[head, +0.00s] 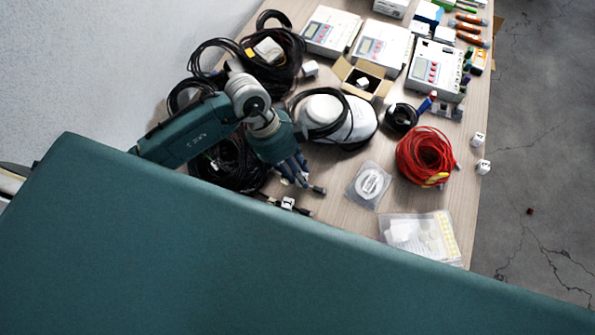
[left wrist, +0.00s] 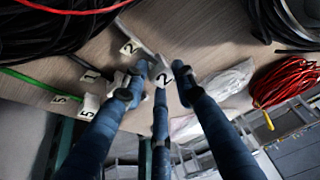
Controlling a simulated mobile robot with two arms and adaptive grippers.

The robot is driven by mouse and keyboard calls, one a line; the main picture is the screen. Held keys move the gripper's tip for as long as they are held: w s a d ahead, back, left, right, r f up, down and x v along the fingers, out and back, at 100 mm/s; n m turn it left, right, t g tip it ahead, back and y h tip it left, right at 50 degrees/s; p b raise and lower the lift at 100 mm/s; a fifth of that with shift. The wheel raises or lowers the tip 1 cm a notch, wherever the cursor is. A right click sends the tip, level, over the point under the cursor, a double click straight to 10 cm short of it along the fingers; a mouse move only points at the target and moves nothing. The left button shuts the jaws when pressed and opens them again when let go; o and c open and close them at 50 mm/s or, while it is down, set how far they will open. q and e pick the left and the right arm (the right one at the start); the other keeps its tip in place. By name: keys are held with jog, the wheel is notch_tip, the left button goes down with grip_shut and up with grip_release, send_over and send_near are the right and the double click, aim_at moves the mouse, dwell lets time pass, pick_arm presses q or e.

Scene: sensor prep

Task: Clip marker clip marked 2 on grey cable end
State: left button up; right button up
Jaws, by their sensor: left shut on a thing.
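My left gripper (head: 303,180) is low over the table's near left part, its fingers closed together. In the left wrist view, the gripper (left wrist: 160,75) is shut on a white marker clip marked 2 (left wrist: 162,79). A grey cable end (left wrist: 143,45) lies just past the fingertips, close to the clip; I cannot tell whether they touch. It also shows in the head view (head: 318,189). My right gripper is not in view.
Black cable coils (head: 225,165) crowd the left. A red cable coil (head: 425,155), a clear disc case (head: 369,184) and a clear box (head: 420,235) stand to the right. Bare table lies between.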

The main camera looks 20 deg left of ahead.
pick_arm(q)
jog(key=shift+p, duration=0.3)
dwell(0.5)
jog(key=shift+f+b, duration=0.45)
jog(key=shift+f, duration=0.4)
dwell(0.6)
jog(key=shift+f, duration=0.1)
jog(key=shift+c, duration=0.8)
jog(key=o, duration=1.1)
notch_tip(320, 180, up, 6)
jog(key=p, duration=0.6)
